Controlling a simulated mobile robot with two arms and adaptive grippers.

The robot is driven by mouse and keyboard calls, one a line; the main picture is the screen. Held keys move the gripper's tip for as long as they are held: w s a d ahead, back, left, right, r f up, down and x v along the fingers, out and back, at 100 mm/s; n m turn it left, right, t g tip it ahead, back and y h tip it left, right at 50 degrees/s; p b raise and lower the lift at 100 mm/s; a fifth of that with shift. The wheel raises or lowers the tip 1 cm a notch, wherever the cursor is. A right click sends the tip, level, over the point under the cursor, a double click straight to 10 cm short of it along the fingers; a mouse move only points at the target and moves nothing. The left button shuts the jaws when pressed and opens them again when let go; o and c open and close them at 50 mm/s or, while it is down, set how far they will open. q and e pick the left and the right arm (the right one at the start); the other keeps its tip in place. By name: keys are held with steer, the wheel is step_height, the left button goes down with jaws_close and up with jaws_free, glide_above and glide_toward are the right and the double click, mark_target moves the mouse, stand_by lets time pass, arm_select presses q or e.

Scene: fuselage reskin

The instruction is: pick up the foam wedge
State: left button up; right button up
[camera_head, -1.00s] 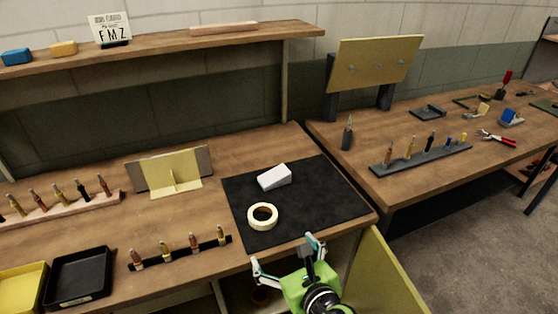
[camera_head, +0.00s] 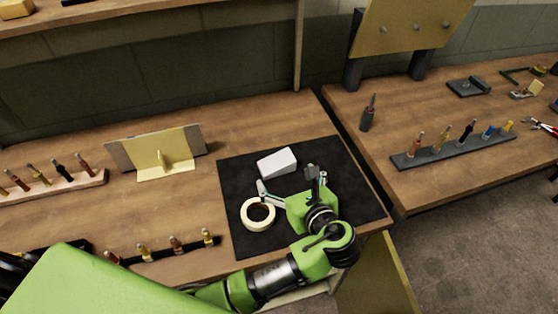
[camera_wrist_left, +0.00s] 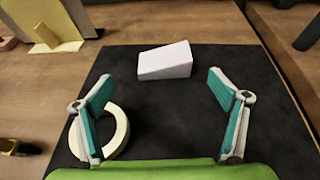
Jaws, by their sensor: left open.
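The white foam wedge (camera_head: 277,163) lies on the black mat (camera_head: 345,185) near its back edge. It also shows in the left wrist view (camera_wrist_left: 165,61), ahead of the fingers and between their lines. My left gripper (camera_head: 287,182) is over the mat, just in front of the wedge and apart from it. Its two fingers are spread wide with nothing between them, and it shows in the left wrist view (camera_wrist_left: 160,100). My right gripper does not show.
A cream tape roll (camera_head: 258,214) lies on the mat beside my left gripper, partly behind the left finger in the wrist view. A yellow panel with a bracket (camera_head: 165,164) stands left of the mat. A dark strip with several small tools (camera_head: 160,250) lies at the front.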

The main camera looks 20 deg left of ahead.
mark_target(280, 170)
arm_select(q)
steer(key=x, duration=0.4)
steer(key=shift+w+d+f, duration=0.1)
steer(key=shift+d, duration=0.05)
steer(key=shift+d+f+p+x, duration=0.1)
steer(key=shift+f+p+x, duration=0.1)
steer(key=shift+x, duration=0.65)
steer(key=shift+d+f+p+x, duration=0.1)
steer(key=shift+f+x, duration=0.05)
steer(key=shift+x, duration=0.7)
steer(key=shift+d+f+p+x, duration=0.1)
steer(key=shift+f+x, duration=0.1)
steer(key=shift+x, duration=0.7)
steer(key=shift+s, duration=0.2)
steer(key=c, duration=0.9)
